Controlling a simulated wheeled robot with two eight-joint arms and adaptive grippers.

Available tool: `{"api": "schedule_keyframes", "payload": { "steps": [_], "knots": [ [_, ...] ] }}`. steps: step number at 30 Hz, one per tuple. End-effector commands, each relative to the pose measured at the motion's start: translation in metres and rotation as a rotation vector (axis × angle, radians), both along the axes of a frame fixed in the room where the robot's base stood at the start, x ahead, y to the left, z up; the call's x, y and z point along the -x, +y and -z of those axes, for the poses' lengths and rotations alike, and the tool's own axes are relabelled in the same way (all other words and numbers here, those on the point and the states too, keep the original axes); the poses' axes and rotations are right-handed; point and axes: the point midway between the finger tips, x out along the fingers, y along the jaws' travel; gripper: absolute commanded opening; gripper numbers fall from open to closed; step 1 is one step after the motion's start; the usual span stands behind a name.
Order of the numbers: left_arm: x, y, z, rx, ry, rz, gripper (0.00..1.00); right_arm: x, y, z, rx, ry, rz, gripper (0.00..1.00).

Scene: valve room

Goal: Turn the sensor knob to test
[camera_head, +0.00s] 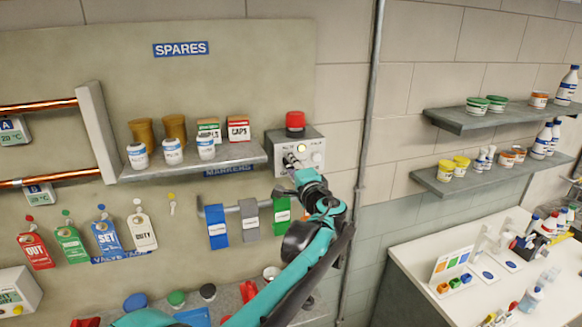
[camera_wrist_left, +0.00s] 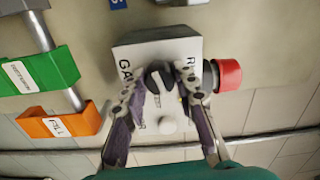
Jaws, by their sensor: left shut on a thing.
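The grey sensor box (camera_head: 312,137) is on the wall at the right end of the upper shelf, with a red cap (camera_head: 295,121) on top and a lit yellowish lamp (camera_head: 301,147) on its front. In the left wrist view the box (camera_wrist_left: 150,48) shows partly covered lettering, a dark knob (camera_wrist_left: 158,78) and a pale round button (camera_wrist_left: 167,125). My left gripper (camera_head: 292,166) is at the box front. In the wrist view its fingers (camera_wrist_left: 166,88) stand either side of the knob, shut on it. The knob's pointer setting cannot be read. My right gripper is out of view.
A shelf (camera_head: 195,163) with jars and boxes is left of the sensor box. Coloured tags (camera_head: 217,227) hang on a rail below; the wrist view shows a green one (camera_wrist_left: 35,75) and an orange one (camera_wrist_left: 70,120). A vertical pipe (camera_head: 369,110) runs to the right.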

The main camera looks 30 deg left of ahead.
Motion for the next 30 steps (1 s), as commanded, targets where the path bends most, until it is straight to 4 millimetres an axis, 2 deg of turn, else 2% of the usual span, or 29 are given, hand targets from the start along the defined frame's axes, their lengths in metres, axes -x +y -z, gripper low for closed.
{"api": "schedule_keyframes", "payload": {
  "steps": [12,30],
  "knots": [
    [0.0000,-0.0005,0.0006,-0.157,0.185,0.001,0.00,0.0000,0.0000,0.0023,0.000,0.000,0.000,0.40],
    [0.0000,-0.0006,0.0008,-0.195,0.230,0.001,0.00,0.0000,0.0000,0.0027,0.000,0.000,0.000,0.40]
  ]
}}
